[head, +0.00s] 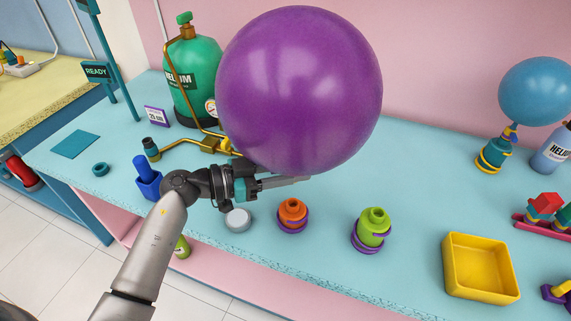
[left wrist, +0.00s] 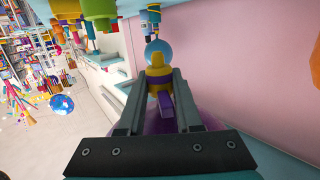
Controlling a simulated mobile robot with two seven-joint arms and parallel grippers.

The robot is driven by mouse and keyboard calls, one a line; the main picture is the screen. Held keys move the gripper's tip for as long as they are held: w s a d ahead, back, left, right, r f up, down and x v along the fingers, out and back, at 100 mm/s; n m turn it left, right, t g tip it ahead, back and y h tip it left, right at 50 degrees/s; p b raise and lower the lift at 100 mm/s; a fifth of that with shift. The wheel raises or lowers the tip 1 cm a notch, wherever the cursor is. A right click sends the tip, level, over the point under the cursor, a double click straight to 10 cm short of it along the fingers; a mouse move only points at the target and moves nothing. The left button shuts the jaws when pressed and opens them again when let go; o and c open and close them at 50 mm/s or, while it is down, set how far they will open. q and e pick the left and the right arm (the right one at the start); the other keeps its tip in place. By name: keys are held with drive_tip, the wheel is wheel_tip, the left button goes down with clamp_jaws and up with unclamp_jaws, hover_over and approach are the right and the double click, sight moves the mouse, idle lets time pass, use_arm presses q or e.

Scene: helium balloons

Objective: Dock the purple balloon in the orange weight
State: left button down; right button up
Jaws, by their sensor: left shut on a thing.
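The large purple balloon (head: 300,90) is in the air above the table in the head view. My left gripper (head: 292,181) is just under it, with its fingers reaching right. In the left wrist view my left gripper (left wrist: 160,85) is shut on the balloon's yellow-and-purple neck piece (left wrist: 164,103). In the head view this piece is hidden by the balloon and fingers. The orange weight (head: 292,211), with a purple ring at its base, stands upright on the table below the fingertips, apart from the balloon. My right gripper is not in view.
A green weight (head: 372,228) stands right of the orange one, and a grey disc (head: 238,219) lies left. A yellow tray (head: 452,277) is at front right. The green helium tank (head: 197,75) stands behind left. A blue balloon (head: 535,92) stands at far right.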

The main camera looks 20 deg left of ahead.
sight(293, 212)
use_arm(q)
drive_tip(key=shift+s+a, duration=0.15)
drive_tip(key=shift+s, duration=0.05)
drive_tip(key=shift+r+p, duration=0.1)
drive_tip(key=shift+p, duration=0.45)
drive_tip(key=shift+f, duration=0.25)
wheel_tip(293, 212, down, 4)
drive_tip(key=shift+r+b, duration=0.2)
drive_tip(key=shift+b, duration=0.3)
drive_tip(key=shift+f+b, duration=0.6)
drive_tip(key=shift+f, duration=0.5)
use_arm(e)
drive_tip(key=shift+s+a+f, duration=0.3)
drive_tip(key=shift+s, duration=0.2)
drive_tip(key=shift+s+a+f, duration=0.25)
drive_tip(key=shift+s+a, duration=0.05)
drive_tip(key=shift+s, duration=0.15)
use_arm(q)
drive_tip(key=shift+r+p, duration=0.1)
drive_tip(key=shift+p, duration=0.2)
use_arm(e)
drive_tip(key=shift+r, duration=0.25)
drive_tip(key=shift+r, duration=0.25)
use_arm(q)
drive_tip(key=shift+f+b, duration=0.45)
drive_tip(key=shift+f, duration=0.75)
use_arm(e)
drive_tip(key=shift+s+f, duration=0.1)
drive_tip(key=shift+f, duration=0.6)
